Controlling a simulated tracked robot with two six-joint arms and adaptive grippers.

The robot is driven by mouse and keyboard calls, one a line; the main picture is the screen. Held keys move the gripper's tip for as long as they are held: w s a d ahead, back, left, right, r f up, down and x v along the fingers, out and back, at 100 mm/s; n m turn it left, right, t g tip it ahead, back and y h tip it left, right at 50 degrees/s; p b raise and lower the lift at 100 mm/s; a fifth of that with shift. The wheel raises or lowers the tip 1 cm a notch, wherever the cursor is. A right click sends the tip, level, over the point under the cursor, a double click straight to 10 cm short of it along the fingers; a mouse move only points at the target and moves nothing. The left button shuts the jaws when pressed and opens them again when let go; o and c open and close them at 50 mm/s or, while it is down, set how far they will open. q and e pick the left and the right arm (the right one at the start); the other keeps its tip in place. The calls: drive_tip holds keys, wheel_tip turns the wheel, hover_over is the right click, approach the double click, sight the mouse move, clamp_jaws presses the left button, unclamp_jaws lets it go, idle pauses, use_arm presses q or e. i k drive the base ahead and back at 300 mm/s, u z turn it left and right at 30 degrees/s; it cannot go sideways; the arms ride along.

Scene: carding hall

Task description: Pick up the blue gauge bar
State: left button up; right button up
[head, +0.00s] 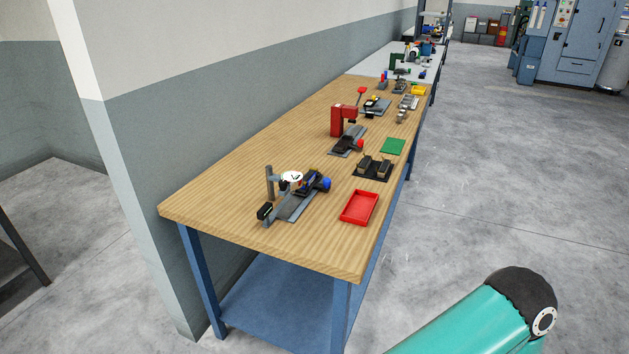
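I cannot make out the blue gauge bar for certain from this distance. A small fixture with a white dial (291,177) stands near the front end of the wooden workbench (225,200). A dark blue piece sits at the fixture's right side, with a brighter blue round end (326,185); I cannot tell whether it is the bar or part of the fixture. Neither of my grippers is in view. Only a teal link of my own arm shows at the lower right, away from the bench.
A red tray (345,217) lies near the bench's right edge. Behind it are a black base with two blocks (373,178), a green mat (393,146) and a red press (337,121). A wall (200,125) backs the bench. The grey floor (490,200) right of it is open.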

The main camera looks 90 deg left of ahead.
sight(309, 176)
drive_tip(key=u, duration=0.05)
drive_tip(key=k, duration=1.55)
drive_tip(key=u, duration=1.45)
drive_tip(key=i, duration=1)
drive_tip(key=u, duration=0.2)
